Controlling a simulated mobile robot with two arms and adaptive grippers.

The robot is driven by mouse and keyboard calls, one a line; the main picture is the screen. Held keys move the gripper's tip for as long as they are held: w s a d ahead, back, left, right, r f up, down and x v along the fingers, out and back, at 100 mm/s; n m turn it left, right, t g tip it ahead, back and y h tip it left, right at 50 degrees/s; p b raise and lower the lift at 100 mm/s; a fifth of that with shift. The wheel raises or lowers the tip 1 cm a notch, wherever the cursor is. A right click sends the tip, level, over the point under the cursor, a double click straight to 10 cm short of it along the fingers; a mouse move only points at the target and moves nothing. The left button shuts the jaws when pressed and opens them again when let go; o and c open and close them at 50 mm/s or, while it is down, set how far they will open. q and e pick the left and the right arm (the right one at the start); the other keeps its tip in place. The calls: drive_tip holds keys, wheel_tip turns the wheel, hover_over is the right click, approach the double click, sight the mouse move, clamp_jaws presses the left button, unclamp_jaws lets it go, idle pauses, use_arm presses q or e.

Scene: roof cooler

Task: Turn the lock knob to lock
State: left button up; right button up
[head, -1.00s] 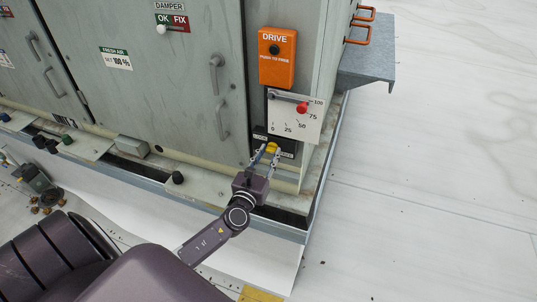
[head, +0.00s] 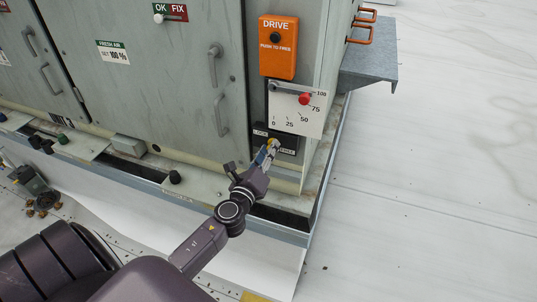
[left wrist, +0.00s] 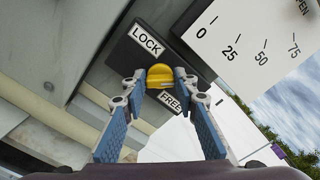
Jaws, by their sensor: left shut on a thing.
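The yellow lock knob (head: 273,143) sits on a dark plate (head: 285,141) low on the cabinet's corner panel. In the left wrist view the knob (left wrist: 160,76) lies between a LOCK label (left wrist: 147,40) and a FREE label (left wrist: 170,101). My left gripper (head: 268,152) reaches it from the front. Its two fingers (left wrist: 160,82) are shut on opposite sides of the knob. The fingertips partly hide it, and I cannot tell which label it points to. My right gripper is not in view.
An orange DRIVE box (head: 278,47) is higher up. A door handle (head: 220,114) stands out to the left. A grey ledge (head: 366,62) juts out at the right.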

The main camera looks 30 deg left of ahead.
use_arm(q)
drive_tip(key=shift+f+n+b, duration=0.15)
drive_tip(key=shift+n+b, duration=0.75)
drive_tip(key=shift+n, duration=3.4)
drive_tip(key=shift+a, duration=0.1)
drive_tip(key=o, duration=1.2)
drive_tip(key=shift+c, duration=0.2)
drive_tip(key=shift+s, duration=0.1)
drive_tip(key=v, duration=1.2)
